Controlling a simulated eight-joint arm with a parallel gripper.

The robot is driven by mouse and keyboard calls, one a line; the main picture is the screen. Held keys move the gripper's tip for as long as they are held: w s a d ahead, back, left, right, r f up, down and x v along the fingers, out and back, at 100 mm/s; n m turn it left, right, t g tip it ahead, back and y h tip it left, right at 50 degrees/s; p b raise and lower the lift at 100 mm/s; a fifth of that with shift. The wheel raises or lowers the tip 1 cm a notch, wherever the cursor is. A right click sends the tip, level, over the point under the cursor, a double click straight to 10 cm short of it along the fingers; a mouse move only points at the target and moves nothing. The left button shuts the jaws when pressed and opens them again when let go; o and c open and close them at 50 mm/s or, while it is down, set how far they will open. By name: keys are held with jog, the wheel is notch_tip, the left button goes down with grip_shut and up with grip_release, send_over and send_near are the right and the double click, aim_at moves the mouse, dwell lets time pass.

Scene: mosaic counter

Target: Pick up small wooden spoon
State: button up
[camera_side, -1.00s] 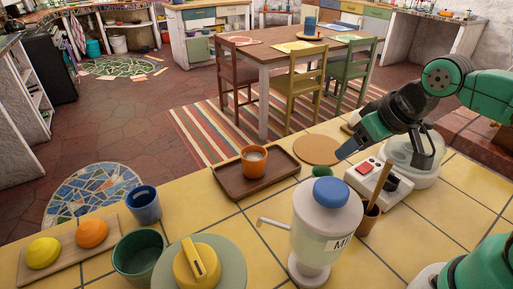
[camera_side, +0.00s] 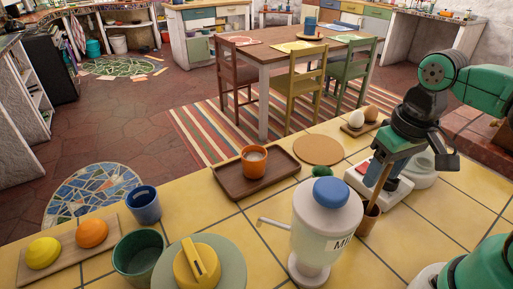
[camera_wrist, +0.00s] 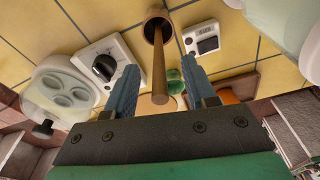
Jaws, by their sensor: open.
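The small wooden spoon (camera_wrist: 159,72) stands in a brown wooden cup (camera_wrist: 153,31) in the wrist view. Only its stick-like handle shows; its lower end is hidden in the cup. In the side view the handle (camera_side: 379,188) leans up from the cup (camera_side: 368,219), its upper part close to my fingers. My gripper (camera_wrist: 160,66) is open, with one blue finger on each side of the handle in the wrist view. There are gaps on both sides, and I see no contact. In the side view my gripper (camera_side: 384,165) points down above the cup.
A white dispenser with a blue lid (camera_side: 324,225) stands left of the cup. A white device with a dark knob (camera_wrist: 105,66) is close to the fingers. A brown tray (camera_side: 227,183) with an orange cup (camera_side: 254,163) lies farther left. Bare yellow tiles are at right.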

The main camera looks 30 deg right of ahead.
grip_shut()
dwell(0.3)
